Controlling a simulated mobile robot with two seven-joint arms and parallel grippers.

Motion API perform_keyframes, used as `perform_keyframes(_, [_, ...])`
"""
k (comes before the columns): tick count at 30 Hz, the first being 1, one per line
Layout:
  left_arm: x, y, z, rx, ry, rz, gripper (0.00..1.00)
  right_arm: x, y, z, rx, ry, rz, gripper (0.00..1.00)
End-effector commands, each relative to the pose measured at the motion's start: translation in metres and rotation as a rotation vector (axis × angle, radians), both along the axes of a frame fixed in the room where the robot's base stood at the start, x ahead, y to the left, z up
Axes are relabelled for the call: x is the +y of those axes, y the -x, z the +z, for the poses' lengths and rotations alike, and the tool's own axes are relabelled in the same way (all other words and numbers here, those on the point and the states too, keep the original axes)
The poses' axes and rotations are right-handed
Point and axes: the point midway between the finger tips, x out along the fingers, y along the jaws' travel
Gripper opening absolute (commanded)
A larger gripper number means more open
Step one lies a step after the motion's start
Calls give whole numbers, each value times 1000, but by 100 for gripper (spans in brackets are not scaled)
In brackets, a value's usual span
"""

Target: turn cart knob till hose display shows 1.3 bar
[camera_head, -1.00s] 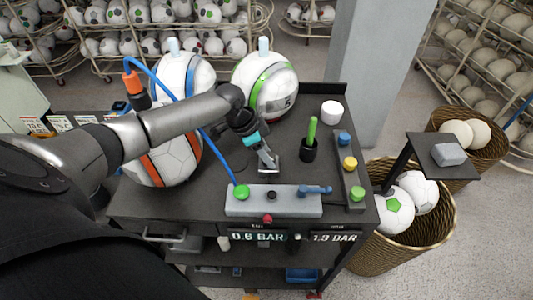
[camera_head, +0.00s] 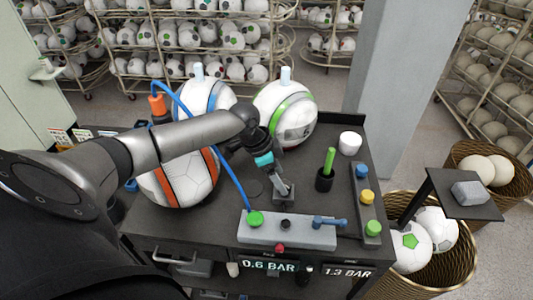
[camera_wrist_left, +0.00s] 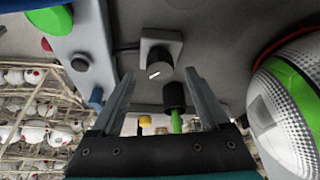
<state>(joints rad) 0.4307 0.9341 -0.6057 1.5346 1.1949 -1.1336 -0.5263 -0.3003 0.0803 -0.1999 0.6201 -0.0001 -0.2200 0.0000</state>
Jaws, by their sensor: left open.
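The knob (camera_wrist_left: 161,63) is dark and round with a short white mark, on a grey square base (camera_wrist_left: 150,38). In the head view its base (camera_head: 284,201) sits on the cart top and my fingers partly cover the knob. My left gripper (camera_head: 281,187) is open at the knob. In the left wrist view its two fingers (camera_wrist_left: 160,76) stand apart with the knob between and beyond their tips; contact cannot be told. On the cart front, the left display (camera_head: 269,265) reads 0.6 BAR and the right one (camera_head: 347,272) reads 1.3 BAR. My right gripper is not in view.
A grey block (camera_head: 288,231) with a green button and blue lever lies in front of the knob. A dark cup (camera_head: 324,181) with a green stick stands right of it. Striped balls (camera_head: 285,113) and a blue hose (camera_head: 226,160) are behind and left.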

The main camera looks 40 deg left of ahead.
Motion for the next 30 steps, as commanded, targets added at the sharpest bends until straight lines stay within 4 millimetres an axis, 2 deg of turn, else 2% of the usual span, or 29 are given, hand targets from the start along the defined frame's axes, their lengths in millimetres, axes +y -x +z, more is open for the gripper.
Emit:
perform_keyframes(9, [22, 20, 69, -3, -4, 0, 79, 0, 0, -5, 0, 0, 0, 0])
perform_keyframes(15, [31, 29, 101, -2, -3, 0, 79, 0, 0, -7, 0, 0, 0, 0])
perform_keyframes(21, [34, 34, 115, 0, 0, 0, 79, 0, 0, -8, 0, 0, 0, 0])
perform_keyframes(30, [34, 34, 117, -1, 1, 0, 79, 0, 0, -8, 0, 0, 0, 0])
